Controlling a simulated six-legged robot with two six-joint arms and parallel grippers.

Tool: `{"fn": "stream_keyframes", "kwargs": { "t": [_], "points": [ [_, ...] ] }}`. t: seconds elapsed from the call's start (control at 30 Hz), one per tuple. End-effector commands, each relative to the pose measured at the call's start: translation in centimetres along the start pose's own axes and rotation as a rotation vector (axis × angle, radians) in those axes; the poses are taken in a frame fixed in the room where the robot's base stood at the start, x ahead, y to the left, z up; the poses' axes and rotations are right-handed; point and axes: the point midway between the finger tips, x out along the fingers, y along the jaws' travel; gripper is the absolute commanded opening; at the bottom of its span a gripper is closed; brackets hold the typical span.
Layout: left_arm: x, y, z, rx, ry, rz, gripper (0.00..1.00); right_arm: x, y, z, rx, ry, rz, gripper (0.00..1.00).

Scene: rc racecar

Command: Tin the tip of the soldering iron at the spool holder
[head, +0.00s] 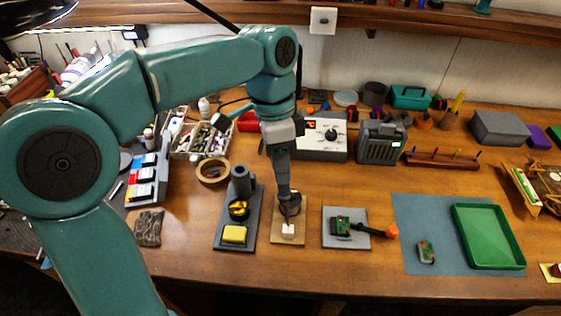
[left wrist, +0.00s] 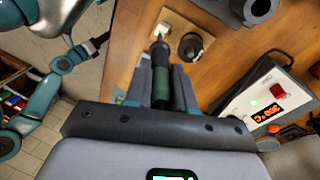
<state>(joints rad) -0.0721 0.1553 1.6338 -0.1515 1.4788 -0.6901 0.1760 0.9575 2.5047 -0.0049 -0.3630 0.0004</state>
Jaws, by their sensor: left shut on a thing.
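My left gripper (head: 285,178) points down above the wooden spool holder (head: 276,236), shut on the soldering iron. In the left wrist view the soldering iron (left wrist: 160,78), with a dark and green handle, sits between the fingers (left wrist: 160,95). Its tip end lies at or close to the white block (left wrist: 162,29) on the spool holder (left wrist: 182,27); contact cannot be told. A dark spool (left wrist: 190,46) stands beside it on the same board. A teal arm part of mine with a grey end, perhaps my right gripper (left wrist: 95,43), shows at upper left; its jaws are unclear.
The iron stand with a yellow sponge (head: 234,234) stands left of the spool holder. A grey pad (head: 345,240) with a small green board and an orange-ended tool lies to the right. The soldering station (head: 320,150) is behind. A green tray (head: 488,236) rests on a blue mat (head: 412,210).

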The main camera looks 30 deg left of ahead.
Motion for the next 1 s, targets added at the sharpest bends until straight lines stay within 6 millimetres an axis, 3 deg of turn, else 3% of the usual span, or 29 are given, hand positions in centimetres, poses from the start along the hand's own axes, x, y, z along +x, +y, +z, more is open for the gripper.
{"fn": "stream_keyframes", "kwargs": {
  "t": [1.0],
  "points": [
    [0.84, -0.18, 0.05, 0.000, 0.000, 0.000, 0.00, 0.58, 0.21, -0.01, 0.000, 0.000, 0.000, 0.43]
  ]
}}
